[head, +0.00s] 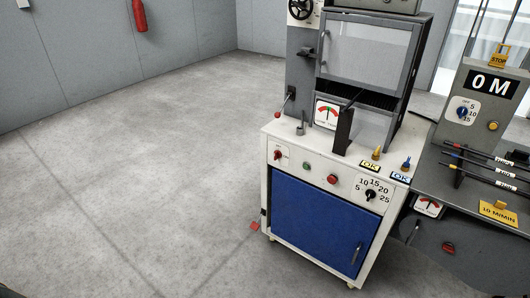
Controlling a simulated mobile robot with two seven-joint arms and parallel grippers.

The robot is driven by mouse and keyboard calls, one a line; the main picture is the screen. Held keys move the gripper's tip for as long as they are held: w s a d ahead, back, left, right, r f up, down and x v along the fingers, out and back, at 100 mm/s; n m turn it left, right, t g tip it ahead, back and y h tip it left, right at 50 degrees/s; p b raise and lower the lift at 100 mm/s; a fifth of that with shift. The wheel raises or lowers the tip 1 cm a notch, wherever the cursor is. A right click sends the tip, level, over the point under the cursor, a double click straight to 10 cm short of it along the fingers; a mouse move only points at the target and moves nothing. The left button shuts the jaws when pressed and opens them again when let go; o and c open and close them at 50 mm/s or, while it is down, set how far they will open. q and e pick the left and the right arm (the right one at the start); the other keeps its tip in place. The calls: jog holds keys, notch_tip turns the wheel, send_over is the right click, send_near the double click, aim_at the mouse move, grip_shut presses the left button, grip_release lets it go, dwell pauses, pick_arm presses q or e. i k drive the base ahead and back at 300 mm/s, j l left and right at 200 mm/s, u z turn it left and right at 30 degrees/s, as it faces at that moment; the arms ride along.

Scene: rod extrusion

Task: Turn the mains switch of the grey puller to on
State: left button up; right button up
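The grey machine, which seems to be the puller, (443,175) stands at the right, cut off by the picture's edge. A red switch (448,247) sits low on its dark front, right of a small round gauge (428,207); its setting is too small to read. A dial with numbers (462,111) is on its upright panel under a "0 M" display (492,85). Neither of my grippers is in view.
A white cabinet with a blue door (316,225) stands left of the grey machine. Its front has a red rotary switch (278,155), green and red buttons and a numbered dial (370,195). Open floor (150,170) lies to the left. A red extinguisher (139,15) hangs at the back wall.

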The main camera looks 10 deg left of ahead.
aim_at(277, 155)
jog(key=i+j, duration=0.1)
jog(key=j, duration=0.3)
jog(key=i+j+z, duration=0.1)
jog(key=j, duration=0.35)
jog(key=i+j, duration=0.15)
jog(key=j, duration=0.25)
jog(key=i+j, duration=0.1)
jog(key=j, duration=0.35)
jog(key=i+j+z, duration=0.1)
jog(key=j, duration=0.3)
jog(key=j+z, duration=0.1)
jog(key=j, duration=0.95)
jog(key=i+j, duration=0.15)
jog(key=i, duration=0.25)
jog(key=i+j, duration=0.15)
jog(key=i, duration=0.25)
